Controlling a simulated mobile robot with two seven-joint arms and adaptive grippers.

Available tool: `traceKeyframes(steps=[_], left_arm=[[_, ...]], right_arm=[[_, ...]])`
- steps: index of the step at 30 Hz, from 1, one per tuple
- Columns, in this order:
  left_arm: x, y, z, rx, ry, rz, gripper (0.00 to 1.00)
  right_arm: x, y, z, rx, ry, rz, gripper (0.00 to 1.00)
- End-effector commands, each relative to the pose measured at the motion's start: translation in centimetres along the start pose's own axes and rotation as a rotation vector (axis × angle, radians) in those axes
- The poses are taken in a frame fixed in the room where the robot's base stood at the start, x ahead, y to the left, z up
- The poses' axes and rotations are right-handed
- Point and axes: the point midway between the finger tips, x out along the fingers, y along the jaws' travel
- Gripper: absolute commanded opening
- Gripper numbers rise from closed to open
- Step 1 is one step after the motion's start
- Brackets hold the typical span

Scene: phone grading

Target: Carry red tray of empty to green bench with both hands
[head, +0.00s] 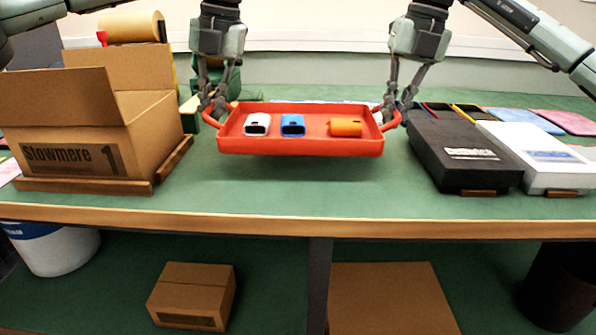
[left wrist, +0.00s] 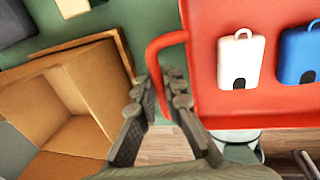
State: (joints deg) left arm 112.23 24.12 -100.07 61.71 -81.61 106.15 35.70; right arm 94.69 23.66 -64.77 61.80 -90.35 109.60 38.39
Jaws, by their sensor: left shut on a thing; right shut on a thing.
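The red tray (head: 300,148) is level and sits at or a little above the front part of the green bench (head: 250,185) in the head view. It holds a white item (head: 257,124), a blue item (head: 292,125) and an orange item (head: 345,127). My left gripper (head: 213,112) is shut on the tray's left handle. The handle (left wrist: 160,55) also shows in the left wrist view. My right gripper (head: 392,115) is shut on the tray's right handle. I cannot tell whether the tray's underside touches the bench.
An open cardboard box (head: 90,120) stands on a wooden base left of the tray. A black box (head: 462,150) and a white box (head: 540,155) lie to the right. Pink and blue pads (head: 525,120) lie behind them. Closed cartons (head: 190,292) sit below the bench.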

Motion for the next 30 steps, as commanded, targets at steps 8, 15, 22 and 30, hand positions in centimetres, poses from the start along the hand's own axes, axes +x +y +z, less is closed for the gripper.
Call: traceKeyframes(steps=[8, 15, 22, 30], left_arm=[[0.1, 0.0, 0.0, 0.000, -0.001, 0.000, 0.00], [0.3, -0.1, 0.0, 0.000, -0.001, 0.000, 0.00], [1.4, -0.3, 0.0, 0.000, -0.001, 0.000, 0.00], [3.5, -0.8, 0.0, 0.000, -0.001, 0.000, 0.00]], right_arm=[[0.1, 0.0, 0.0, 0.001, -0.002, 0.001, 0.00], [0.3, -0.1, 0.0, 0.001, -0.001, 0.000, 0.00], [1.4, -0.3, 0.0, 0.001, -0.001, 0.000, 0.00], [3.5, -0.7, 0.0, 0.000, -0.001, 0.000, 0.00]])
